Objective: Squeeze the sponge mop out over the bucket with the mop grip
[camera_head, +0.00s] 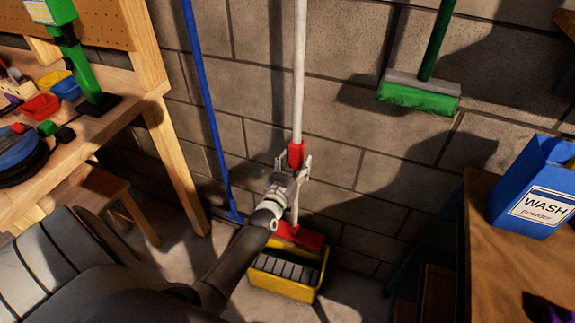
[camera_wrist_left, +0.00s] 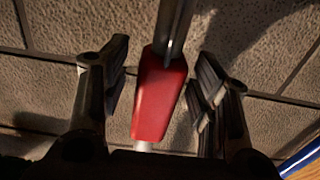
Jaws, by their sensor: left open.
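The sponge mop has a long white pole (camera_head: 299,70), a red grip (camera_head: 296,154) partway down it, and a red head (camera_head: 299,236) at the bottom. It stands upright before the wall, its head at the yellow bucket (camera_head: 310,290). My left gripper (camera_head: 295,165) is open around the level of the red grip. In the left wrist view the red grip (camera_wrist_left: 160,95) lies between the two spread fingers of my left gripper (camera_wrist_left: 165,85), apart from both. The mop head's underside is hidden. My right gripper is not in view.
A blue pole (camera_head: 205,95) leans on the wall to the left. A green brush (camera_head: 420,95) is on the wall at the right. A workbench (camera_head: 100,130) stands left; a wooden table (camera_head: 500,270) with a blue wash powder box (camera_head: 535,190) stands right.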

